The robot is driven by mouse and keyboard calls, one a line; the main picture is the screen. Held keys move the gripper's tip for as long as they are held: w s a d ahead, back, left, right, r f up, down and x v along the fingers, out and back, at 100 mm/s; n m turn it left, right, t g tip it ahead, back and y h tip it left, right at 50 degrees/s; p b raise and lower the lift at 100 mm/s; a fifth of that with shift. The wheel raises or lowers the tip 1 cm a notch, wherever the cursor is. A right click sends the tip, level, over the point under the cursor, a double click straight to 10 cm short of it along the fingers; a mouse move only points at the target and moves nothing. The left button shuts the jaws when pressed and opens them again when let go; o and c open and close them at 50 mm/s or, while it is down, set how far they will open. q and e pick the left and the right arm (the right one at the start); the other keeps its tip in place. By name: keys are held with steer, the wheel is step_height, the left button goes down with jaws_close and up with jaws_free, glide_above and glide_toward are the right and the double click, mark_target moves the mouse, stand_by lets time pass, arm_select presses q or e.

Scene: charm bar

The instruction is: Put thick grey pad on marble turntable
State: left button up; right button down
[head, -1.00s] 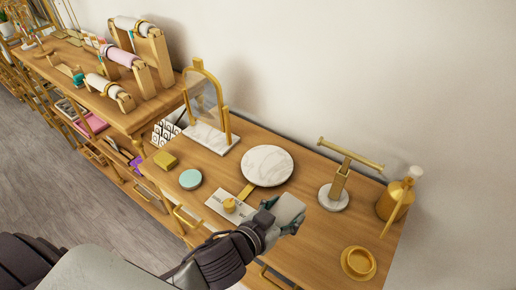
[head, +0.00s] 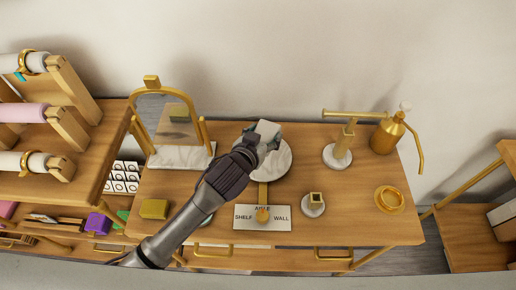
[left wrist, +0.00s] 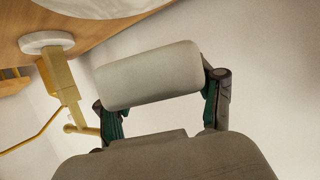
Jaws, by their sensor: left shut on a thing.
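My left gripper (head: 268,138) is shut on the thick grey pad (head: 267,129), a pale grey block with rounded edges. In the left wrist view the pad (left wrist: 150,75) sits between the two fingers. In the head view the gripper and pad are over the back-left part of the marble turntable (head: 275,167), a round white veined disc, and hide part of it. In the left wrist view the turntable's edge (left wrist: 100,6) shows at the top, apart from the pad. My right gripper is not in view.
A gold-framed mirror (head: 180,128) on a marble base stands left of the turntable. A gold T-bar stand (head: 337,153) and a gold bottle (head: 387,135) stand right. In front are a printed card (head: 280,220), a small gold-topped stand (head: 314,207) and a gold dish (head: 389,199).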

arm_select(q)
steer(key=f, duration=0.2)
steer(key=shift+d+f, duration=0.2)
steer(key=shift+f, duration=0.15)
steer(key=shift+a+f, duration=0.1)
steer(key=shift+f, duration=2.2)
steer(key=o, duration=1.1)
steer(key=shift+r, duration=0.1)
steer(key=shift+r, duration=0.1)
steer(key=b+v, duration=0.1)
steer(key=v, duration=1.1)
steer(key=shift+a, duration=0.1)
